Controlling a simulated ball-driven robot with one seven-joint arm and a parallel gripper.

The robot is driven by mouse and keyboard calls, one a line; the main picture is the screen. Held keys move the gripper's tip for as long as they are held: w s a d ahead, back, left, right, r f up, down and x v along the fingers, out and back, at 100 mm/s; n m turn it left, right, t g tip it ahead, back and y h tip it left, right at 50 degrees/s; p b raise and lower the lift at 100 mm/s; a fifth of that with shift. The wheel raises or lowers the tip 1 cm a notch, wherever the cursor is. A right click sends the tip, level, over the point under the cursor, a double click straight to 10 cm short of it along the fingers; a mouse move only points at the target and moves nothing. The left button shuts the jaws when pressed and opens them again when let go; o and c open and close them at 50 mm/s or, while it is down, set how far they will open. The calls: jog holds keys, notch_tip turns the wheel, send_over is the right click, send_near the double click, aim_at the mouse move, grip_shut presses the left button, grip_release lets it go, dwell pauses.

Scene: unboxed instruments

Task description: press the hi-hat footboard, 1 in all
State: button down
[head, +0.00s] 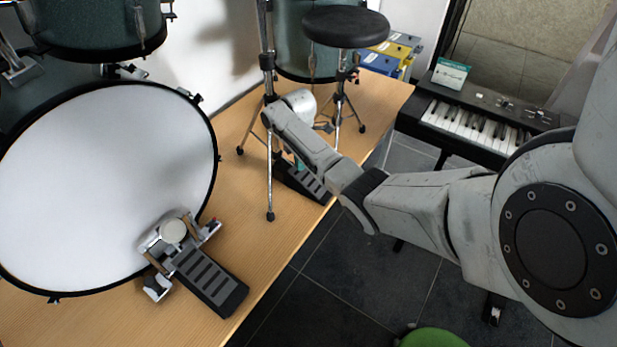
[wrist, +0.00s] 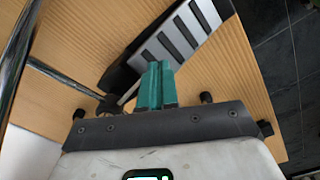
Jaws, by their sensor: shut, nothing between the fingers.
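The hi-hat footboard (head: 311,186) is a dark plate with grey ribs at the foot of the chrome hi-hat stand (head: 268,155), near the wooden platform's right edge. My arm hides part of it in the head view. In the wrist view the footboard (wrist: 172,42) runs from the middle to the upper right, pale with black bars. My gripper (wrist: 158,68) has teal fingers, shut and empty, over the footboard's lower end. A bit of teal from my gripper (head: 299,164) shows beside the footboard in the head view. I cannot tell whether the fingertips touch it.
A bass drum (head: 100,180) with its own pedal (head: 208,280) stands at left. A black stool (head: 346,27) stands behind my arm, and a keyboard (head: 480,125) at right. Chrome stand legs (wrist: 20,60) are close on the left in the wrist view.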

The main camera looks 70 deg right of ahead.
notch_tip(320, 180, up, 7)
jog(key=p, duration=0.6)
jog(key=shift+f, duration=0.1)
dwell(0.3)
